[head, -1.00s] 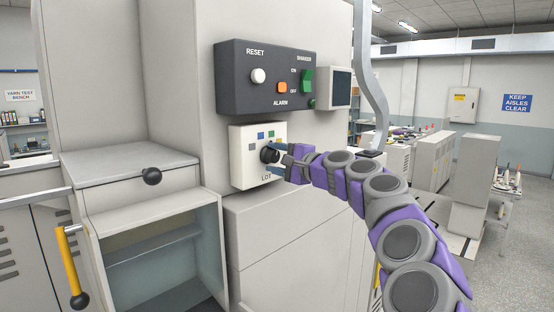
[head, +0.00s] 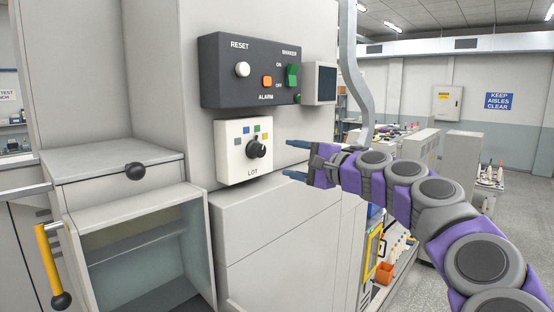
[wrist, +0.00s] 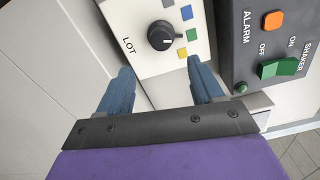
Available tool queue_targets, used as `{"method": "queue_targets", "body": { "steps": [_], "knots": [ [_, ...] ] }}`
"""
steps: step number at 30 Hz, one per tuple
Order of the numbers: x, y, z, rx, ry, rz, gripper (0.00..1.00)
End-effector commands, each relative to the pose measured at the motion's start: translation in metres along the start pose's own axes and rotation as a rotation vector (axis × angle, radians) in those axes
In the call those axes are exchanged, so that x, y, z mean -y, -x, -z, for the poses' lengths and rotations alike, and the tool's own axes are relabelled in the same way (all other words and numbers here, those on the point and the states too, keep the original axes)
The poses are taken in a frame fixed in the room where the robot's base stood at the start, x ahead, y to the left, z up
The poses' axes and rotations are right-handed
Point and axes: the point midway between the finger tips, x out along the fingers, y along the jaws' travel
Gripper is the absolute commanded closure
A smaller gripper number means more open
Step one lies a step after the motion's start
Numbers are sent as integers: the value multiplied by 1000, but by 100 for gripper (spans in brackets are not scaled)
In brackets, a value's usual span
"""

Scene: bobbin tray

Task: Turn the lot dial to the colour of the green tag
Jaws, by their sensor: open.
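The lot dial (head: 257,149) is a black round knob on a white panel (head: 230,165) marked LOT. Grey, blue, green and yellow squares arc around it. In the wrist view the dial (wrist: 163,35) shows a white mark on its right side, facing the green (wrist: 191,33) and yellow (wrist: 182,52) squares; I cannot tell exactly which it meets. My gripper (head: 287,158) is open and empty, to the right of the dial and apart from it. In the wrist view its blue fingers (wrist: 159,70) stand short of the knob. I cannot make out a green tag.
A dark control box (head: 215,85) with RESET, ALARM and SHAKER controls sits just above the lot panel. A small dark screen (head: 320,83) is beside it. An open cabinet (head: 145,240) and a drawer with a black knob (head: 135,172) stand at left.

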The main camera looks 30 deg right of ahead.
Motion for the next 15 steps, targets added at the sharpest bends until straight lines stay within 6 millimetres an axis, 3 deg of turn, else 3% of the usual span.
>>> {"method": "queue_targets", "body": {
  "steps": [6,15],
  "knots": [
    [-1,42,0,-2,1,1,34],
    [-1,64,0,0,0,-1,34]
  ]
}}
